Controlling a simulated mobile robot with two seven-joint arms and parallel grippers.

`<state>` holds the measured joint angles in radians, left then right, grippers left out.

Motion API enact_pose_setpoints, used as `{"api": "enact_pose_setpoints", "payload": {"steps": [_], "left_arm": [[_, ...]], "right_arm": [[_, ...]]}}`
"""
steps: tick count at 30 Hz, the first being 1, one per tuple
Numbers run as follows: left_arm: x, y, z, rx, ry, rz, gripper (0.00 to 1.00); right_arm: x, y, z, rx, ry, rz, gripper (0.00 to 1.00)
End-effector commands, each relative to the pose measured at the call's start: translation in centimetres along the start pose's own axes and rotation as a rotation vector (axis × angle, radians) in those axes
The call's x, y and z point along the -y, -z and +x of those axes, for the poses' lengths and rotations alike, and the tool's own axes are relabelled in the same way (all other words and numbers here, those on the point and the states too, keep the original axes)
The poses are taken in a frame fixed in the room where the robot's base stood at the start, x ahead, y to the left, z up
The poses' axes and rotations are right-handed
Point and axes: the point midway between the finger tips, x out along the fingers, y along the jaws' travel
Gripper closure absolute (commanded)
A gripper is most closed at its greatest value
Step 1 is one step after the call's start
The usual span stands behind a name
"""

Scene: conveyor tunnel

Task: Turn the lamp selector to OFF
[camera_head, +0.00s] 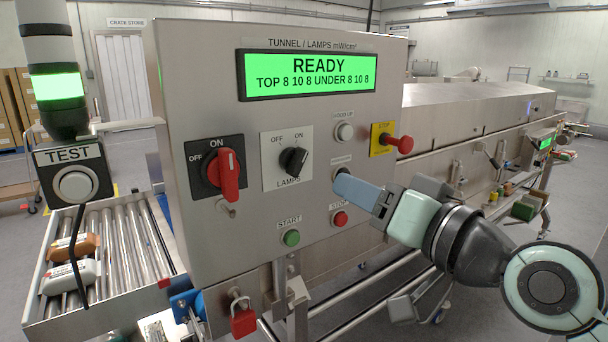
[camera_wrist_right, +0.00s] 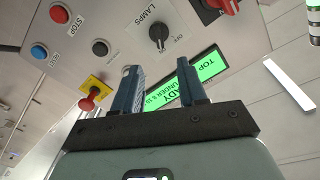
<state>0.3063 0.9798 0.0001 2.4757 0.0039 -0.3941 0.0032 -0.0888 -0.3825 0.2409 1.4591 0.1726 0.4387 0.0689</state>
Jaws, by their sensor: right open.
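The lamp selector (camera_head: 293,161) is a black knob on a white plate marked OFF at upper left, ON at upper right and LAMPS below. Its pointer appears turned toward ON. My right gripper (camera_head: 345,188) is in front of the panel, to the right of and a little below the knob, and apart from it. In the right wrist view the gripper (camera_wrist_right: 157,65) has its two blue fingers spread with nothing between them. The selector (camera_wrist_right: 158,34) shows beyond the fingertips there, with OFF beside it. My left gripper is not in view.
A red rotary switch (camera_head: 226,174) sits just left of the selector. A red knob on a yellow plate (camera_head: 381,140), a green START button (camera_head: 291,238) and a red STOP button (camera_head: 340,219) are nearby. The green display (camera_head: 308,75) reads READY.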

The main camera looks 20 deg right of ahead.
Motion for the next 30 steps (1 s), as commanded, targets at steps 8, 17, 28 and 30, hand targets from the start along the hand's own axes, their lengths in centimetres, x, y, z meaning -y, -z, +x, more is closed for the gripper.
{"api": "enact_pose_setpoints", "payload": {"steps": [8, 17, 28, 30], "left_arm": [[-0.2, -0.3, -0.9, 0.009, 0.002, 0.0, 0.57], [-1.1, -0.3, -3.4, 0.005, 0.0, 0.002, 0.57], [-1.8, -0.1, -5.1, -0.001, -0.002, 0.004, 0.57], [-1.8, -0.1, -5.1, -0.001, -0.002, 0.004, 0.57]], "right_arm": [[0.1, 0.2, 3.7, 0.001, 0.0, -0.001, 0.58], [0.2, 0.4, 9.9, 0.0, 0.0, -0.001, 0.58], [0.1, 0.2, 13.2, -0.002, 0.001, -0.001, 0.58], [0.1, 0.2, 13.2, -0.003, 0.001, -0.001, 0.58]]}}
